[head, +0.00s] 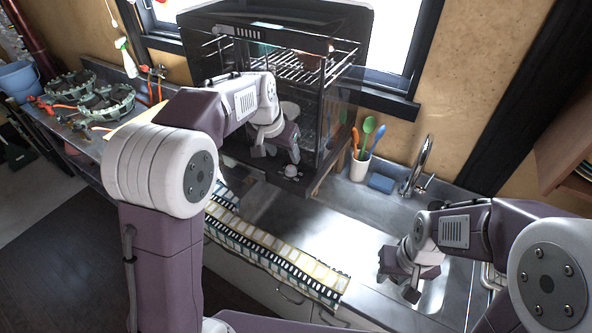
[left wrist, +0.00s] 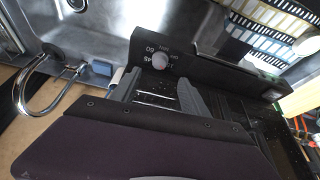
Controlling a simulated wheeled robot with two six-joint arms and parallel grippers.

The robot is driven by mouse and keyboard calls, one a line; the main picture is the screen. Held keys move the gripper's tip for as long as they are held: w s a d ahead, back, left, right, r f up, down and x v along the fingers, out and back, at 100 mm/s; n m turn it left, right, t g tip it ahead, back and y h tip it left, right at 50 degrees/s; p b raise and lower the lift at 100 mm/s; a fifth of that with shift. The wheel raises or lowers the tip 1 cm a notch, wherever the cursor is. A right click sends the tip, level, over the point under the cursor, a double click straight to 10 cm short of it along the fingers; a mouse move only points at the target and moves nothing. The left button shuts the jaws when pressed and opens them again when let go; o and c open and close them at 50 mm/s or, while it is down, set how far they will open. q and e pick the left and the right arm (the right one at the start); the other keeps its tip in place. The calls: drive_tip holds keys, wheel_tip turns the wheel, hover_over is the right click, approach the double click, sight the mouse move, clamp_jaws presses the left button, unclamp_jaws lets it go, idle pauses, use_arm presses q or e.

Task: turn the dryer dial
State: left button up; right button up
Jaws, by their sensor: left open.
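The dryer (head: 345,95) is a dark cabinet with clear sides and wire racks, standing at the back of the counter. Its dial (head: 291,171) is a small pale knob low on the front. In the left wrist view the dial (left wrist: 160,61) sits on a black panel with white printed numbers around it. My left gripper (head: 276,155) is open in front of the dryer. In its wrist view the fingers (left wrist: 162,84) are spread, with the dial just beyond the gap between them; contact cannot be made out. My right gripper (head: 398,284) is over the sink, its fingers apart and empty.
A white cup with coloured spoons (head: 360,165), a blue sponge (head: 381,183) and a tap (head: 418,170) stand right of the dryer. A patterned towel (head: 275,255) hangs over the counter's front edge. Green round objects (head: 105,98) and a spray bottle (head: 126,58) are at left.

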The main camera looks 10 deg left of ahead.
sight(291, 168)
use_arm(q)
drive_tip(key=x, duration=0.8)
drive_tip(key=shift+w+d+f+p, duration=0.1)
drive_tip(key=shift+d+f+p, duration=0.15)
drive_tip(key=shift+p, duration=0.15)
drive_tip(key=shift+a+f, duration=0.15)
drive_tip(key=shift+a, duration=0.15)
drive_tip(key=shift+d, duration=0.15)
drive_tip(key=shift+c, duration=0.6)
drive_tip(key=shift+d, duration=0.1)
drive_tip(key=c, duration=0.5)
clamp_jaws()
